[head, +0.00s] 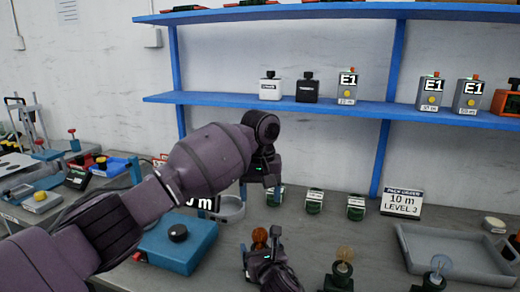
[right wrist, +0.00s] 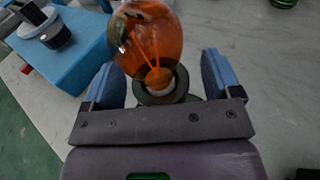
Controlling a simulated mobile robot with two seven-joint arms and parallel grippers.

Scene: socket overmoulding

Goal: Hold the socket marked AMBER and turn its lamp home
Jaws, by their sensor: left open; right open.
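An amber bulb (head: 260,237) stands at the front middle of the bench in the head view. The right wrist view shows this orange bulb (right wrist: 148,45) close up, seated in a dark round socket (right wrist: 165,97). My right gripper (right wrist: 160,82) is open, with a blue-padded finger on each side of the socket and visible gaps. In the head view my right gripper (head: 262,254) covers most of that socket; no AMBER marking is readable. My left gripper (head: 262,176) is open, hanging above the bench behind the amber bulb, its fingers partly hidden.
Two paler bulbs, one yellowish (head: 345,254) and one clear (head: 441,265), stand in dark sockets to the right. A blue box (head: 176,243) with a black knob is at the left. A grey tray (head: 405,250) and several small green-labelled items (head: 314,201) lie behind.

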